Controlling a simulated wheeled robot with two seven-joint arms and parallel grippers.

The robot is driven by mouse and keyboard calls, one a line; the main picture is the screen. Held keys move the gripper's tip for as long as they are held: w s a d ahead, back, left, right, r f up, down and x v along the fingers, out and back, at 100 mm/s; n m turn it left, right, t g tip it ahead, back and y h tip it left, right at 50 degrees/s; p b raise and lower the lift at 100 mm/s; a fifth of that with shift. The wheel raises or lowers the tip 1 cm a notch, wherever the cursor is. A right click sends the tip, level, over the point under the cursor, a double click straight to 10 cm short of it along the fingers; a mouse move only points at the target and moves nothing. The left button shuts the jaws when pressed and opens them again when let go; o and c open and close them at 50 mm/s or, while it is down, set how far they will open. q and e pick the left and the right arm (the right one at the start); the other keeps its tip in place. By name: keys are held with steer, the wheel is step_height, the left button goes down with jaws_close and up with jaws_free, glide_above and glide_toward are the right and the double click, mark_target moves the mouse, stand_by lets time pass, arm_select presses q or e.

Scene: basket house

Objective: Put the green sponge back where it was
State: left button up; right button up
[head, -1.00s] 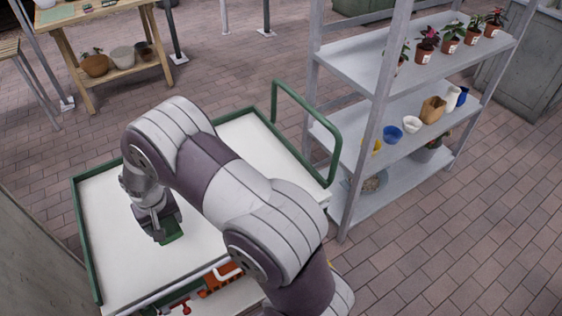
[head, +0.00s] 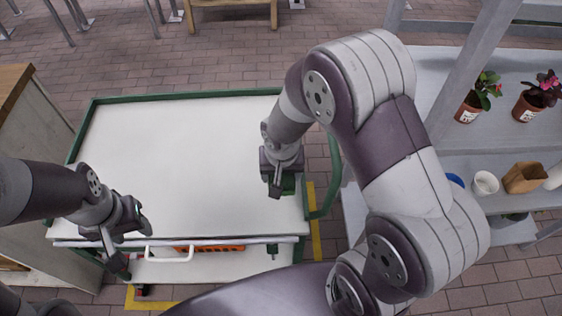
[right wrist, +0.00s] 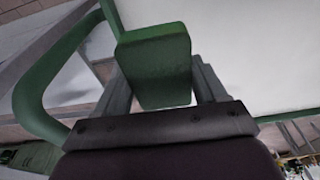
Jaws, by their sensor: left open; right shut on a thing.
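The green sponge (head: 289,185) is held in my right gripper (head: 280,188), above the right front part of the white cart top (head: 190,150). In the right wrist view the sponge (right wrist: 155,65) sits between the two fingers and sticks out past them. I cannot tell whether it touches the cart. My left gripper (head: 127,243) is open and empty at the cart's front left edge. It is left of the white handle (head: 169,256) on the cart's front. Orange-red items (head: 218,248) show in a gap below the top, beside the handle.
A grey shelf (head: 480,162) with potted plants (head: 473,97) and cups (head: 485,183) stands at the right. The cart's green side rail (head: 331,180) rises close to my right arm. A wooden cabinet (head: 25,120) is at the left. The cart top is otherwise clear.

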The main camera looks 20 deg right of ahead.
steer(key=w+f, duration=0.2)
steer(key=w, duration=0.1)
steer(key=w+a+f, duration=0.1)
steer(key=w+f, duration=0.1)
steer(key=w, duration=0.2)
steer(key=w+f, duration=0.2)
steer(key=w, duration=0.1)
steer(key=shift+w+a+f, duration=0.15)
steer(key=shift+w+f, duration=0.15)
steer(key=shift+w, duration=0.05)
steer(key=shift+a+f, duration=0.1)
steer(key=shift+f, duration=2)
steer(key=o, duration=1)
steer(key=shift+r+p, duration=0.15)
steer(key=shift+p, duration=0.15)
